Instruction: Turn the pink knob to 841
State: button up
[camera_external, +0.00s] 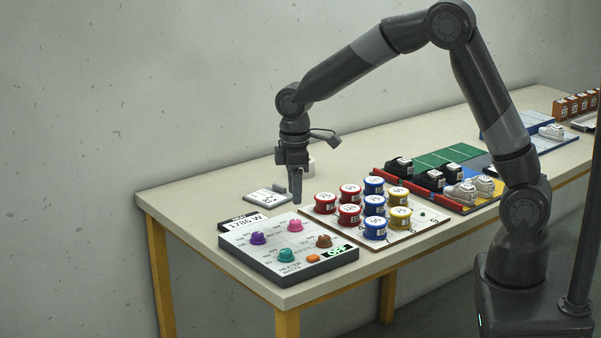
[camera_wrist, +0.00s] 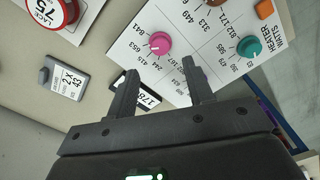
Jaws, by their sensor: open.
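The pink knob (camera_external: 295,225) sits at the back of the heater panel (camera_external: 252,259), beside a purple knob (camera_external: 258,238). In the wrist view the pink knob (camera_wrist: 161,44) lies just beyond and between my fingertips, with printed numbers around it. A short white mark on it points left in that view, between a label at upper left that looks like 841 and one at lower left; the digits are hard to read. My gripper (camera_wrist: 160,70) is open and empty. In the external view my gripper (camera_external: 296,199) points down just behind the panel, apart from the knob.
Teal (camera_external: 286,255) and brown (camera_external: 324,241) knobs and an orange switch (camera_external: 313,258) share the panel. A display reading 1785 W (camera_external: 247,221) stands at its back left. A small card stand (camera_external: 268,196) is close behind. Colored tins (camera_external: 349,215) stand to the right.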

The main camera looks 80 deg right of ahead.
aim_at(295, 221)
notch_tip(295, 221, down, 7)
jog(key=shift+r, duration=0.1)
dwell(0.3)
jog(key=c, duration=1)
jog(key=shift+m, duration=0.4)
jog(key=m, duration=0.2)
jog(key=shift+m, duration=2.4)
